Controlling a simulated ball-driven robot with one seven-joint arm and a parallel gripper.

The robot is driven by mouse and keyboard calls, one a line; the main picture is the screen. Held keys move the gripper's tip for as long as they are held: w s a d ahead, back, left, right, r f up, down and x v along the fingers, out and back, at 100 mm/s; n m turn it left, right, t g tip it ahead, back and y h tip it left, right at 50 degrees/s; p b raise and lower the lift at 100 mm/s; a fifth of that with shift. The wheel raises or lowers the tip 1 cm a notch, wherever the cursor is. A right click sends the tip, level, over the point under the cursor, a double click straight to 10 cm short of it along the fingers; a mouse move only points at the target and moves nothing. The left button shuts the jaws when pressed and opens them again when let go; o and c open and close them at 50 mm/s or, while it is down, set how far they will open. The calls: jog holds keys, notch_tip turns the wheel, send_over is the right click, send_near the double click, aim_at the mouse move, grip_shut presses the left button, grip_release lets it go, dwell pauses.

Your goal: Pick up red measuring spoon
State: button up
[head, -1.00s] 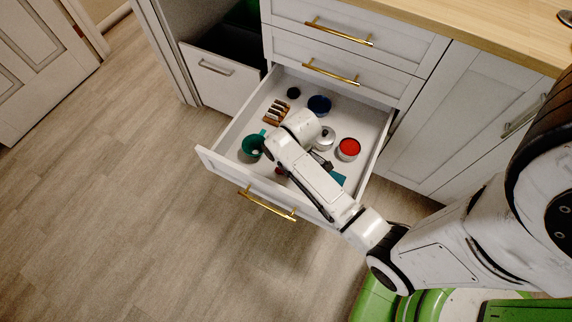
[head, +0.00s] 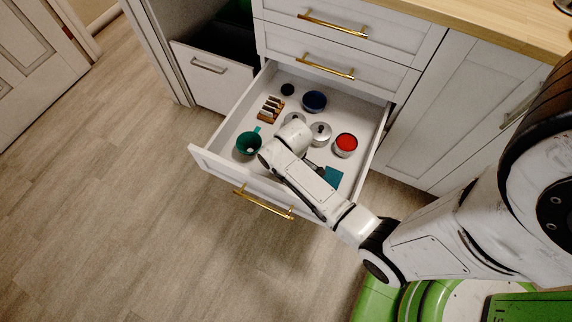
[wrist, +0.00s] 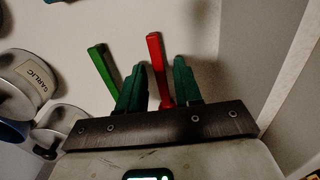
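The red measuring spoon (wrist: 155,60) shows in the wrist view as a long red handle. It stands out between the two dark green fingers of my gripper (wrist: 161,62). The fingers are apart, with a narrow gap visible on either side of the handle. The spoon's lower end is hidden behind the gripper's dark base bar.
A green handle (wrist: 102,65) lies just left of the fingers. Drawer walls surround my gripper.

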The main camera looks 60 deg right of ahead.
grip_shut()
jog(key=shift+r, duration=0.15)
